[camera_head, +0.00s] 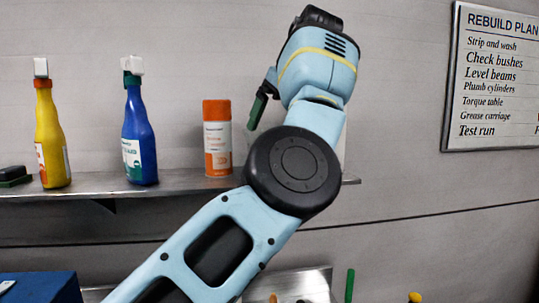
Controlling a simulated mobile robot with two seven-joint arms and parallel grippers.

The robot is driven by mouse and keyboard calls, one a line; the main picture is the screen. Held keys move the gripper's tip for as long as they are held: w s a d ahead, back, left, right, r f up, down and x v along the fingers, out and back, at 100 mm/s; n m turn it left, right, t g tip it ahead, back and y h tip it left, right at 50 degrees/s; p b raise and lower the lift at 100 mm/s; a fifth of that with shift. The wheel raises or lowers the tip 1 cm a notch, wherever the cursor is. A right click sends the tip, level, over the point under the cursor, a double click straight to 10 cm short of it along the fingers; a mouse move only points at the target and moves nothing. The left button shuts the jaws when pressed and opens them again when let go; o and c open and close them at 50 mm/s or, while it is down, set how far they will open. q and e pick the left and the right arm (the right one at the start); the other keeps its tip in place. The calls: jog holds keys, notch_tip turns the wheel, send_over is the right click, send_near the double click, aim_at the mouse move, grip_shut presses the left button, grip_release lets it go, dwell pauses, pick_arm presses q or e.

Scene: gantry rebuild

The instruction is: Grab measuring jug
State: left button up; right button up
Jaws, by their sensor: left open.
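My left arm rises from the bottom and crosses the middle of the view. My left gripper (256,112) is at its upper end, turned away from me, and is open. One dark green finger shows, just right of and above the orange can; the other finger is hidden. A pale object (342,158), possibly the measuring jug, stands on the shelf behind my arm. Only slivers of it show beside the black joint, so I cannot tell its shape or whether the finger touches it. My right gripper is not in view.
The metal shelf (95,186) holds a yellow spray bottle (50,135), a blue bottle (138,135), an orange and white can (217,138) and a dark block (14,177). A blue box (42,289) is at lower left. A sign (495,80) hangs at right.

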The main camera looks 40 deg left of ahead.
pick_arm(q)
jog(key=shift+x, duration=2.55)
jog(key=c, duration=1.1)
jog(key=shift+s+r, duration=0.1)
jog(key=shift+c, duration=0.2)
